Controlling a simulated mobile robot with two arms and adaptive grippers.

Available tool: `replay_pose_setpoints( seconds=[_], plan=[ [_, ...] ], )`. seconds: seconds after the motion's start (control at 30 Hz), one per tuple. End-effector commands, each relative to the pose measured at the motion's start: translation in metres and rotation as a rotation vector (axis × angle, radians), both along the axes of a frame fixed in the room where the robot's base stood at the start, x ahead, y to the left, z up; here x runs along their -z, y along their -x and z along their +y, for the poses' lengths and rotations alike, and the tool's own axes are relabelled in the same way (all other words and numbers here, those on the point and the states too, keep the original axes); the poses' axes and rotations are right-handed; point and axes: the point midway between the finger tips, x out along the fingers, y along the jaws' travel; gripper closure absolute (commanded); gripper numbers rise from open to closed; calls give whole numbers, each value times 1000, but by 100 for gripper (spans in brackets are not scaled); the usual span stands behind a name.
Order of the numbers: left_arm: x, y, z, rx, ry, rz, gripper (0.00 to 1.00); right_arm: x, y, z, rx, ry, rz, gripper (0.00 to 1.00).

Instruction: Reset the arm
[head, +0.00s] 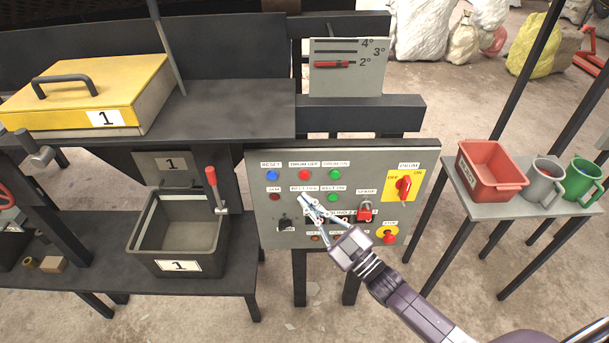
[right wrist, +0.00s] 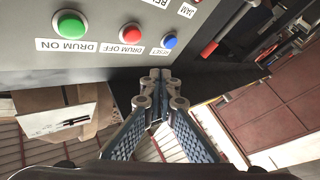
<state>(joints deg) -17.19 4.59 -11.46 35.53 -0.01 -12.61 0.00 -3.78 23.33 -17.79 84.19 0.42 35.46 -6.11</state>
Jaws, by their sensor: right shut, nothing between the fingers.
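My right gripper (head: 314,211) is shut and empty in front of the grey control panel (head: 262,213) in the head view. It covers part of the panel's lower middle. In the right wrist view its closed fingertips (right wrist: 160,75) point at the panel's edge, near the blue reset button (right wrist: 169,41), and I cannot tell whether they touch anything. My right arm comes in from the lower right. My left gripper is not in view.
A red-handled lever (head: 212,178) stands beside a grey bin (head: 150,235) left of the panel. A yellow-lidded box (head: 140,75) sits on the upper shelf. At right, a small table (head: 490,210) holds a red bin (head: 490,165) and two mugs. Bare floor lies in front.

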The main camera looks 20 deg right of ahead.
Motion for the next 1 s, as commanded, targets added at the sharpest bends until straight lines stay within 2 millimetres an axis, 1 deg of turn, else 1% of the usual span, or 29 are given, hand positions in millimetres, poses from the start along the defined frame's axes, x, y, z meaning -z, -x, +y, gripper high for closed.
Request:
replay_pose_setpoints(
  seconds=[0.47,0.57,0.67,0.77,0.8,0.87,0.9,0.97,1.0],
  plan=[
    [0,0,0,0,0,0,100,0,0,0,0,-1,0,100],
    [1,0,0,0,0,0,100,8,-1,-2,7,1,18,100],
    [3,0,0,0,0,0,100,42,-1,-8,36,6,94,100],
    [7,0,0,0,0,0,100,102,2,-20,88,17,231,100],
    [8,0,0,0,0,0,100,132,7,-26,112,21,298,100],
    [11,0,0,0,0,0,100,177,17,-35,148,30,402,100],
    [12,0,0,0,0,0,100,206,26,-40,172,35,470,100],
    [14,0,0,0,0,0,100,249,43,-47,205,44,573,100],
    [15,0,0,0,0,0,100,276,57,-52,226,49,640,100]
  ],
)
